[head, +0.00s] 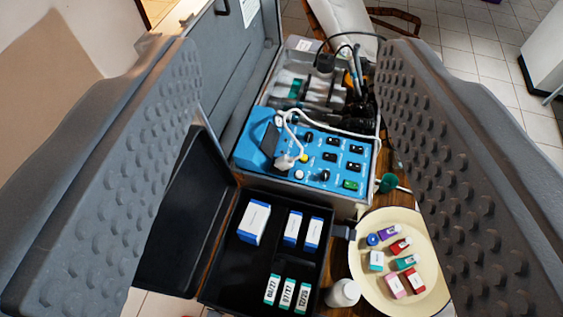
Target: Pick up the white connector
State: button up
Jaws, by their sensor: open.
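A small white connector (285,161) sits at the end of a white cable (291,127) that loops over the blue control panel (322,163). It rests on or just above the panel near its lower left, among the black knobs; I cannot tell whether it is plugged in. My gripper (292,85) is open, with one ridged grey jaw at each side of the picture and nothing between them. The panel and the connector show in the gap, farther away than the jaws.
The panel sits in an open grey case (352,205) with dark cables and tools behind it. In front is a black box (247,276) of small cartons. A cream plate (365,284) with several coloured small items and a white bottle (343,293) stand at right.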

aim_at(284, 163)
jog(key=u, duration=0.75)
jog(key=k, duration=0.9)
jog(key=u, duration=0.65)
jog(key=k, duration=0.35)
jog(key=u, duration=0.15)
jog(key=i, duration=1.2)
jog(key=z, duration=1.1)
jog(key=i, duration=1)
jog(key=z, duration=0.4)
